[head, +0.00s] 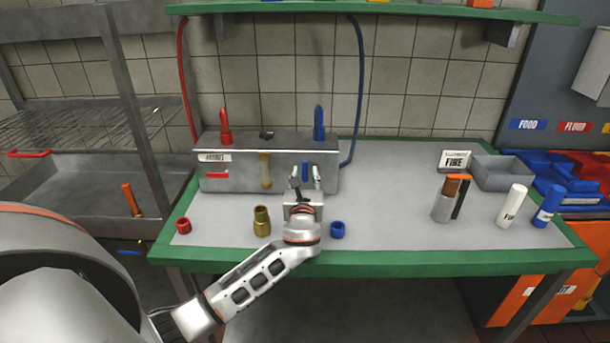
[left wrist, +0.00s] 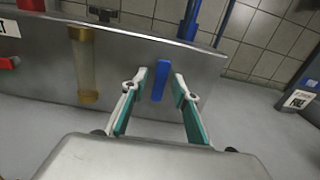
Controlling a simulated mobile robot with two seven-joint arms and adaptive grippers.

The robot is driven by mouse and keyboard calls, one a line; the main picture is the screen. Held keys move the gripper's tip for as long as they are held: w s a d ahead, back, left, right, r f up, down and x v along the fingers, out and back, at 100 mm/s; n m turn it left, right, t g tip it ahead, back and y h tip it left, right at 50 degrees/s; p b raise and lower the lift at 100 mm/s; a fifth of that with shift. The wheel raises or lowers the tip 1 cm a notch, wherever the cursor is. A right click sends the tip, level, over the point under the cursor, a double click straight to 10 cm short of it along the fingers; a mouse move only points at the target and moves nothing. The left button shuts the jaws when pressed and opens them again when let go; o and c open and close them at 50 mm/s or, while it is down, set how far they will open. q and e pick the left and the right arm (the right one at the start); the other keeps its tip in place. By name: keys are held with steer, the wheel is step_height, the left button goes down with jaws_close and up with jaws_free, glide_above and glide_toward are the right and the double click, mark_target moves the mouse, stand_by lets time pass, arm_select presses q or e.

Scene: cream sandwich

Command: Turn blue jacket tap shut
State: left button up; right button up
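The blue tap handle (head: 305,169) is a short bar on the front of the grey metal box (head: 236,181), toward its right end. It stands upright, tilted slightly in the left wrist view (left wrist: 160,81). My left gripper (head: 305,180) is open in front of the box. In the left wrist view its two fingers (left wrist: 159,77) stand one on each side of the blue handle, with gaps visible on both sides. A red tap handle (head: 217,175) lies level on the box's left part. My right gripper is not in view.
A sight tube (head: 265,170) is left of the blue handle. A brass fitting (head: 262,221), a red ring (head: 183,226) and a blue ring (head: 337,230) stand near the green front edge. The bench (head: 390,190) is clear right of the box, up to a metal cylinder (head: 443,204).

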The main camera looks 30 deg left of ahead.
arm_select(q)
jaws_close()
